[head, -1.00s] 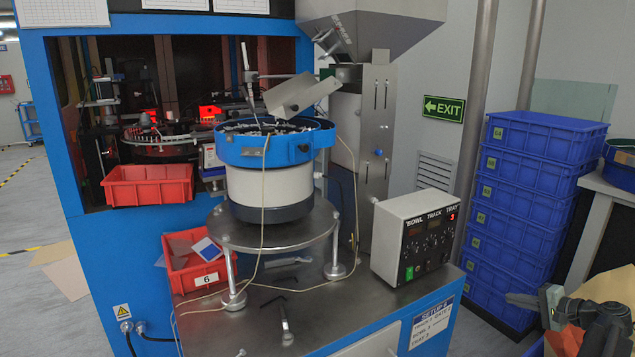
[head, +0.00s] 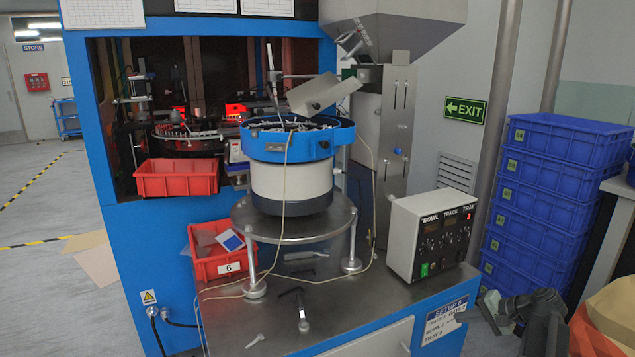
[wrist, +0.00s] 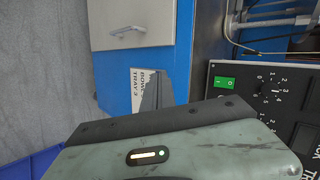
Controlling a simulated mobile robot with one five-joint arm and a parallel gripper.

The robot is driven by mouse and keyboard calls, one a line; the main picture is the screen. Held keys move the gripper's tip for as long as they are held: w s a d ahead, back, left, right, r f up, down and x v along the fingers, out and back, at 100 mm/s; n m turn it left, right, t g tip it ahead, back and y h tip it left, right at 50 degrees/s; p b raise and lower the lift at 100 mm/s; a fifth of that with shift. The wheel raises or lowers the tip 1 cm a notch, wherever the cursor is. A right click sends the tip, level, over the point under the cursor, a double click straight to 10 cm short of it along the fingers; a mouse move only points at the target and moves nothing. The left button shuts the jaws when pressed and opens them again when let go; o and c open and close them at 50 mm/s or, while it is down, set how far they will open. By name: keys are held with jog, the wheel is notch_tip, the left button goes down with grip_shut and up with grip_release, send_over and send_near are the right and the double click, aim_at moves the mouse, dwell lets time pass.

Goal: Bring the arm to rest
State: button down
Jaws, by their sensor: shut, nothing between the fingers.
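My gripper (head: 470,314) is at the lower right of the head view, in front of the machine table's front right corner. In the wrist view my gripper (wrist: 157,90) shows as a grey body with dark jaws. The jaws are shut with nothing between them, and the tip covers part of the label (wrist: 137,88). My arm is folded low at the right edge of the head view.
The control box (head: 432,236) stands on the table close to my gripper. Stacked blue crates (head: 545,205) stand behind my arm. A bowl feeder (head: 290,180) and red bins (head: 176,180) are farther left. Open floor (head: 40,205) lies at far left.

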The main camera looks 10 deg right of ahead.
jog(key=w+a+f+n+g, duration=0.1)
jog(key=a+f+n+g, duration=0.15)
jog(key=a, duration=0.85)
jog(key=w+a+f+n+g, duration=0.1)
jog(key=a+f+n+g, duration=0.15)
jog(key=a, duration=0.75)
jog(key=s+a+f+n+g+h, duration=0.2)
jog(key=s+a+n+h, duration=0.15)
jog(key=a, duration=0.65)
jog(key=s+a+f+n+g+h, duration=0.1)
jog(key=s+a+f+n+h, duration=0.2)
jog(key=a, duration=0.6)
notch_tip(320, 180, up, 24)
jog(key=y+p, duration=0.1)
jog(key=p, duration=2.1)
jog(key=shift+s+d, duration=0.2)
jog(key=shift+d, duration=0.05)
jog(key=shift+m, duration=0.25)
